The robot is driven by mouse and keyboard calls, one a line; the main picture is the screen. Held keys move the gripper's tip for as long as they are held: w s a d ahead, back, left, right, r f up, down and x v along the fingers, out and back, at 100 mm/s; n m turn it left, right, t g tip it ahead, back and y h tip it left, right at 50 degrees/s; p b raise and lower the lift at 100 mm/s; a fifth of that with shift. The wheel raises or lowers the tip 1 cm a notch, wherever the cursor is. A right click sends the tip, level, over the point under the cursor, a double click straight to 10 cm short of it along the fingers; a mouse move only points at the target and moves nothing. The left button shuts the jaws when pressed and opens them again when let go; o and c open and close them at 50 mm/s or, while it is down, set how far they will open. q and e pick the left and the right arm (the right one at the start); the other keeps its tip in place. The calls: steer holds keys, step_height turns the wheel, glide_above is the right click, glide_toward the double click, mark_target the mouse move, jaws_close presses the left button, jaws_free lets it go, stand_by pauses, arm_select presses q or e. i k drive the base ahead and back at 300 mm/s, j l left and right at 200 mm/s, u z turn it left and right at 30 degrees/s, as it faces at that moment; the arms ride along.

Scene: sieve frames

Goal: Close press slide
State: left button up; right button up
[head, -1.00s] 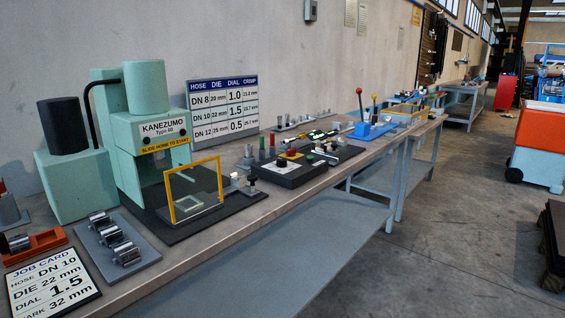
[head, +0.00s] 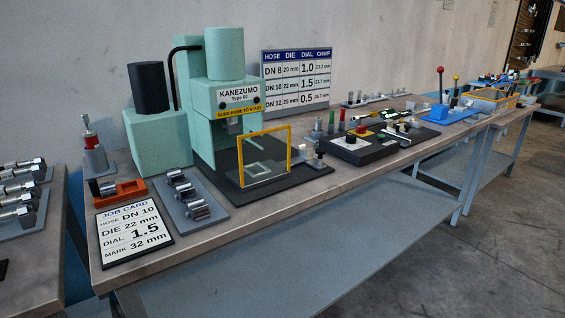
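The mint-green press (head: 222,95), labelled KANEZUMO Type 60, stands on the workbench left of the picture's middle. Its slide, with a yellow upright frame (head: 264,158) and a clear plate (head: 262,172), sits forward of the press head on a dark base (head: 300,174). The slide appears pulled out towards the bench's front edge. A yellow strip on the press reads "SLIDE HOME TO START". Neither of my grippers shows in the head view.
A job card (head: 134,233), a grey tray (head: 208,216) of metal dies and an orange holder (head: 120,194) lie left of the press. A black control box (head: 362,148) is to its right. Another bench (head: 40,270) stands at left. Floor is free at lower right.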

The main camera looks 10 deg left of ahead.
mark_target(250, 177)
steer(key=i+l, duration=0.3)
steer(key=i, duration=0.2)
steer(key=i+l, duration=0.35)
steer(key=i, duration=0.1)
